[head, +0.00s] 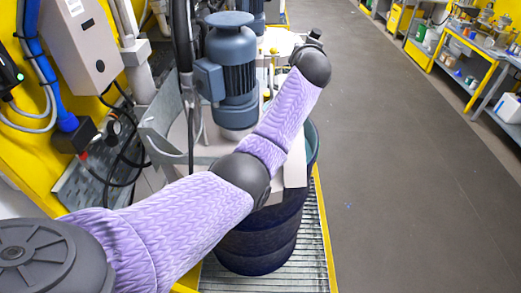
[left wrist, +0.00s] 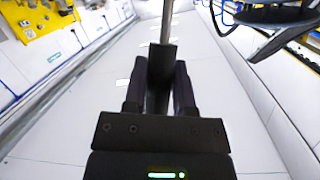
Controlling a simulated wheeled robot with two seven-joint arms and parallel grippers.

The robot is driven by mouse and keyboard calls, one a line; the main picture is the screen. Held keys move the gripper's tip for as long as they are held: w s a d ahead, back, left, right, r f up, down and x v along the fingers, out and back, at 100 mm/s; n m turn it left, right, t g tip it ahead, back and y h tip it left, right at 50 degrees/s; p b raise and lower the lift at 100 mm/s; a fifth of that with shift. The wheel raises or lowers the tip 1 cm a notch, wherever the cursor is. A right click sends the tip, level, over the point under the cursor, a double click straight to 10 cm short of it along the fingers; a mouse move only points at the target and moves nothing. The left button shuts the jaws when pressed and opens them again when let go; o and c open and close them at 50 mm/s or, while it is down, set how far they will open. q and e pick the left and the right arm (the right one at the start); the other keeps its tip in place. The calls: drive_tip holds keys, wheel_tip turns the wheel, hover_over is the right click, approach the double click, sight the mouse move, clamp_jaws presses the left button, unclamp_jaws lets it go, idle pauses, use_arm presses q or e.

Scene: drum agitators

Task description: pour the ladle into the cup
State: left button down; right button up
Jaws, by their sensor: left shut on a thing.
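My left gripper (left wrist: 160,85) is shut on the dark grip of a thin metal rod, which looks like the ladle's handle (left wrist: 166,25). The rod runs out of the top of the left wrist view, so the ladle's bowl and anything in it are hidden. In the head view my left arm reaches across the drum to the upper right, and its gripper is hidden behind the dark wrist. I cannot make out the cup in either view. My right gripper is not in view.
A dark blue drum (head: 258,243) stands on a metal grating (head: 312,262) under a grey motor (head: 232,75). A grey control box (head: 85,45) is at the left. The floor (head: 400,170) to the right is clear. Yellow-framed benches (head: 455,65) hold several containers.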

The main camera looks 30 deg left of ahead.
use_arm(q)
drive_tip(key=shift+s, duration=0.2)
drive_tip(key=shift+s+a, duration=0.2)
drive_tip(key=shift+s, duration=0.15)
drive_tip(key=shift+f+n, duration=0.1)
drive_tip(key=shift+n, duration=0.2)
drive_tip(key=shift+s+a+t, duration=0.15)
drive_tip(key=shift+s+t, duration=0.15)
drive_tip(key=shift+s+a+f, duration=0.1)
drive_tip(key=shift+s, duration=0.2)
drive_tip(key=shift+f, duration=0.1)
idle(0.4)
drive_tip(key=shift+s+a+t, duration=0.15)
drive_tip(key=shift+s+t, duration=0.1)
drive_tip(key=shift+t, duration=0.05)
